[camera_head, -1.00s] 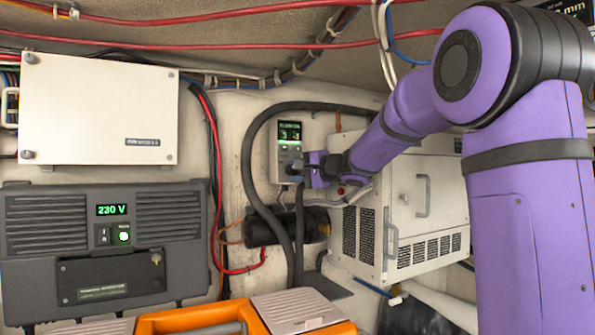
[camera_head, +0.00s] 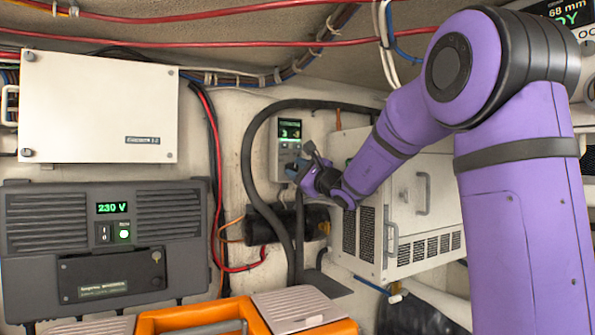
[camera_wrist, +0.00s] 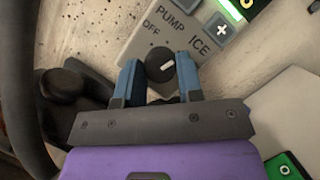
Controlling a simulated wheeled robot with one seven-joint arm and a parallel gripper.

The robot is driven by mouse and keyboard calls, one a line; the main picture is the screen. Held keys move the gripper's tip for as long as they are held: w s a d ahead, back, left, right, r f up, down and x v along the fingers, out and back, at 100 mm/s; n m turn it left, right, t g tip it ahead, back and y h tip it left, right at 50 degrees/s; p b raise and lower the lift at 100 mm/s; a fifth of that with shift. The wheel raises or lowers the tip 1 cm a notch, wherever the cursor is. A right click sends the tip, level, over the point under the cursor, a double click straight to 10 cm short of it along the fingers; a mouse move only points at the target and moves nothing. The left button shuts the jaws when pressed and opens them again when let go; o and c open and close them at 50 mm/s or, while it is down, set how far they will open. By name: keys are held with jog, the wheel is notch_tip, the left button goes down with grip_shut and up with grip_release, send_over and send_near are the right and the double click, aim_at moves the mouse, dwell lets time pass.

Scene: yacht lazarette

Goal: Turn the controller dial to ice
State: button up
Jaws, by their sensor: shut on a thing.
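The controller (camera_head: 289,133) is a pale wall panel with a lit green display. Its black dial (camera_wrist: 158,63) shows in the wrist view below the printed labels OFF, PUMP and ICE (camera_wrist: 199,45). The dial's white mark points right and slightly up, roughly toward the ICE side. My gripper (camera_wrist: 159,72) has its two blue fingers shut on the dial, one on each side. In the head view my gripper (camera_head: 298,168) is at the controller's lower part, is tilted, and hides the dial.
A thick black hose (camera_head: 247,165) loops left of the controller. A white vented box (camera_head: 395,215) stands close to the right, beneath my arm. A dark cylinder (camera_head: 265,226) is below.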

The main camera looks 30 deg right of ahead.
jog(key=shift+f+m+h, duration=0.15)
jog(key=shift+m+h, duration=0.25)
jog(key=shift+m, duration=0.4)
jog(key=o, duration=0.9)
jog(key=shift+t, duration=0.3)
jog(key=v, duration=1.1)
jog(key=shift+w, duration=0.1)
